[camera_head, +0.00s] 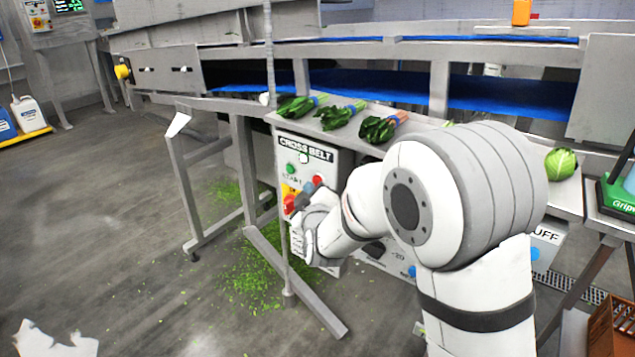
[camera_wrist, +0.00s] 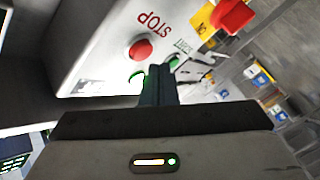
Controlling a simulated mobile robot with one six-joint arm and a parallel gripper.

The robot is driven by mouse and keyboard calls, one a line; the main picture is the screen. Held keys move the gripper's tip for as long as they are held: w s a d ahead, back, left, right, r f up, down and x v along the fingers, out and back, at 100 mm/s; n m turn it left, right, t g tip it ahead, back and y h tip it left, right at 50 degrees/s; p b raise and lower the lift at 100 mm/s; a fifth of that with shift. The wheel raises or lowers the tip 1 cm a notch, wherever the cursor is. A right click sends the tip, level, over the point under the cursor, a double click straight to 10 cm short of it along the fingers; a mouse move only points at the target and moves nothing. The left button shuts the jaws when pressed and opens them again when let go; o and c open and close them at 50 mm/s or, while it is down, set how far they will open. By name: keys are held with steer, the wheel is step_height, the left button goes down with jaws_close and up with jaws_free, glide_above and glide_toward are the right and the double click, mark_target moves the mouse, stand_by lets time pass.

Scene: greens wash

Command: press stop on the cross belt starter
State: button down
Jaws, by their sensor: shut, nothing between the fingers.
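The cross belt starter (camera_head: 326,160) is a pale box with a "CROSS BELT" label, below the bench edge in the head view. It carries a green button (camera_head: 290,169) marked START and a red stop button (camera_head: 317,181). In the wrist view the red stop button (camera_wrist: 140,49) sits beside the word STOP, uncovered. My gripper (camera_wrist: 158,72) is shut and empty, its tips in front of the panel, beside the red button in the picture. Contact with the panel cannot be told. Green bits show on both sides of the fingers. In the head view my gripper (camera_head: 306,194) is partly hidden by my wrist.
A red rotary switch (camera_head: 290,203) on yellow is close to my gripper; it also shows in the wrist view (camera_wrist: 232,15). Bunches of greens (camera_head: 338,116) lie on the bench above. A thin post (camera_head: 279,220) stands left of the box. Open floor lies left.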

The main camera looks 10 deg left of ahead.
stand_by(0.7)
steer(key=shift+w+d+b, duration=0.15)
steer(key=shift+w+b, duration=0.25)
steer(key=shift+w, duration=0.05)
steer(key=shift+w+d, duration=0.2)
steer(key=shift+w, duration=0.25)
stand_by(0.6)
steer(key=shift+s+b, duration=0.15)
steer(key=shift+b, duration=0.15)
steer(key=shift+s+a, duration=0.35)
steer(key=shift+s, duration=0.3)
steer(key=shift+s+a+b, duration=0.2)
steer(key=shift+s+a, duration=0.1)
steer(key=shift+s, duration=0.5)
steer(key=shift+s+a+b, duration=0.15)
steer(key=shift+s+a, duration=0.2)
steer(key=shift+s, duration=0.4)
steer(key=shift+s+a+b, duration=0.2)
steer(key=shift+s+a, duration=0.1)
steer(key=shift+s, duration=0.5)
